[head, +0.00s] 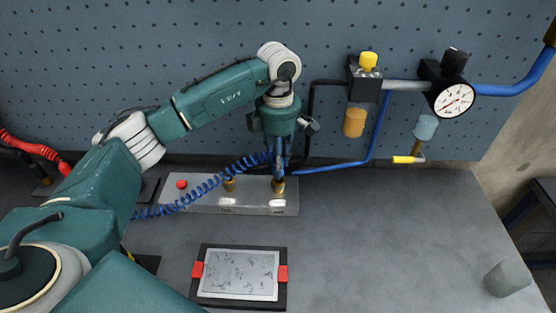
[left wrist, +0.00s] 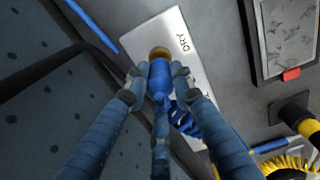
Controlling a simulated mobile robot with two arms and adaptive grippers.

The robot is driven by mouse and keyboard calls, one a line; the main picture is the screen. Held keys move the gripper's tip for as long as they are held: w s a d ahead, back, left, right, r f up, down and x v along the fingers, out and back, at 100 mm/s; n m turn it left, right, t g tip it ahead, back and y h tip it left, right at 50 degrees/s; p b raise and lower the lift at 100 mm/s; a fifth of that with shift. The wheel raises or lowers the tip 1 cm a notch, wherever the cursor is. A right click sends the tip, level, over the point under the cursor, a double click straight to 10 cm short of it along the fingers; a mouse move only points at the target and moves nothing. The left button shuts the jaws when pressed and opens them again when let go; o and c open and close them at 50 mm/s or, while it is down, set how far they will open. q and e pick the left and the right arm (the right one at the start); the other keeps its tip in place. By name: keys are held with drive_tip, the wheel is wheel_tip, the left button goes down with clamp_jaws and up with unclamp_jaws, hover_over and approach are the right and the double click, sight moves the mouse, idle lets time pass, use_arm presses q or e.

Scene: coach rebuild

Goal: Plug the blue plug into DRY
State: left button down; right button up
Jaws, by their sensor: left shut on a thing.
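My left gripper (head: 279,172) points down over the right end of the grey metal block (head: 250,208) and is shut on the blue plug. The blue plug (left wrist: 159,80) sits between the fingertips in the left wrist view, its coiled blue hose trailing left in the head view. A brass socket (left wrist: 159,53) is directly at the plug's tip, beside the printed DRY label (left wrist: 183,44). This brass socket (head: 278,187) also shows under the gripper in the head view. I cannot tell whether the plug is seated in it or only touching. My right gripper is not in view.
A second brass socket (head: 229,184) and a red button (head: 181,184) are on the block's left part. A framed plate (head: 240,275) lies in front. A gauge (head: 455,100) and regulator (head: 364,85) hang behind right. A grey cup (head: 507,278) stands at right; the bench between is clear.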

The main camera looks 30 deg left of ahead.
use_arm(q)
drive_tip(key=shift+f, duration=0.3)
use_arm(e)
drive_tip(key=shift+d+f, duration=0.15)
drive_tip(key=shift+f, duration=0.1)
use_arm(q)
drive_tip(key=shift+f+b, duration=0.4)
drive_tip(key=shift+b, duration=0.1)
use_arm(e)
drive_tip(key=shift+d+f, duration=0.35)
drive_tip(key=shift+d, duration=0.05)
use_arm(q)
drive_tip(key=shift+f+b, duration=0.4)
drive_tip(key=shift+f, duration=0.15)
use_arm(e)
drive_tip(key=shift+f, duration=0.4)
use_arm(q)
drive_tip(key=c, duration=1.4)
unclamp_jaws()
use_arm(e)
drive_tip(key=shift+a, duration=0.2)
use_arm(q)
wheel_tip(320, 180, up, 12)
drive_tip(key=shift+r, duration=0.1)
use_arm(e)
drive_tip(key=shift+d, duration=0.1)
